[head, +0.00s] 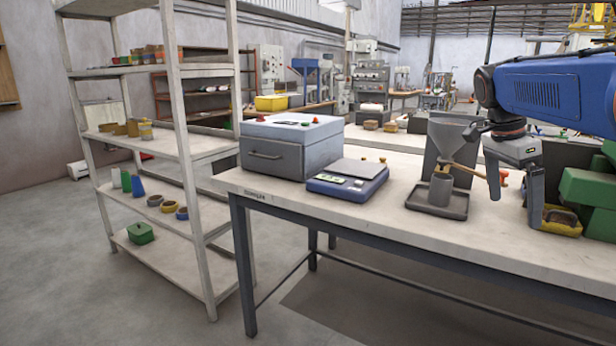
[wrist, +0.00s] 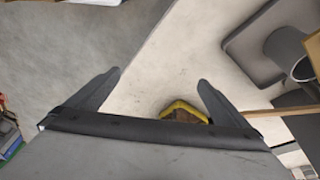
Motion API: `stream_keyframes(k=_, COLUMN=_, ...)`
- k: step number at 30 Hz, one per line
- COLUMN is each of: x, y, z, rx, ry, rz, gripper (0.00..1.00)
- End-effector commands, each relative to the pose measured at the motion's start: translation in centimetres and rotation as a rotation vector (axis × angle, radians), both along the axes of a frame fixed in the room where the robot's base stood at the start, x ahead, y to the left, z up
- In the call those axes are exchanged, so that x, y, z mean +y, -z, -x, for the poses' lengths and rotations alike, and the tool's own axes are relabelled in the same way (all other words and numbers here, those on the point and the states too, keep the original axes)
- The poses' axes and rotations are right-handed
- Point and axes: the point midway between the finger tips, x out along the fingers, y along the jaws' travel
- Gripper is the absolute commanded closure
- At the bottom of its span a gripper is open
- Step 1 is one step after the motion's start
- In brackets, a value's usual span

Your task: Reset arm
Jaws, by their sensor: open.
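My gripper (head: 515,190) hangs from the blue arm at the right of the head view, above the front part of the workbench. Its fingers point down. In the wrist view my gripper (wrist: 150,95) is open, with its two dark fingers spread wide and nothing between them. Below and behind it the bench top (head: 400,215) shows. The tray (wrist: 185,108) also shows in the wrist view, partly hidden by the right finger.
A hopper (head: 448,140) with a cup below it stands on a dark tray (head: 437,206), left of my gripper. A blue scale (head: 347,188) and a grey box machine (head: 290,145) stand further left. A shelf rack (head: 160,145) stands left.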

Motion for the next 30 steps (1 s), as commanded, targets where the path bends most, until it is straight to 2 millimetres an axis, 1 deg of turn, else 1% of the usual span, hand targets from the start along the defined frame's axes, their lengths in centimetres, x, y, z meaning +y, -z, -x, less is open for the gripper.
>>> stream_keyframes(k=1, x=1.0, y=0.6, z=1.2, rx=-0.004, ry=-0.076, rz=-0.011, gripper=0.00)
stream_keyframes(k=8, x=5.5, y=4.4, z=6.2, rx=-0.020, ry=-0.474, rz=-0.054, gripper=0.00)
stream_keyframes(k=14, x=8.9, y=8.4, z=10.6, rx=-0.044, ry=-0.813, rz=-0.060, gripper=0.00)
stream_keyframes(k=18, x=11.1, y=11.6, z=13.7, rx=-0.066, ry=-1.045, rz=-0.046, gripper=0.00)
stream_keyframes(k=24, x=13.8, y=16.4, z=17.7, rx=-0.098, ry=-1.351, rz=0.000, gripper=0.00)
stream_keyframes(k=27, x=14.7, y=18.4, z=19.2, rx=-0.112, ry=-1.470, rz=0.029, gripper=0.00)
stream_keyframes(k=30, x=15.3, y=19.8, z=20.2, rx=-0.120, ry=-1.549, rz=0.049, gripper=0.00)
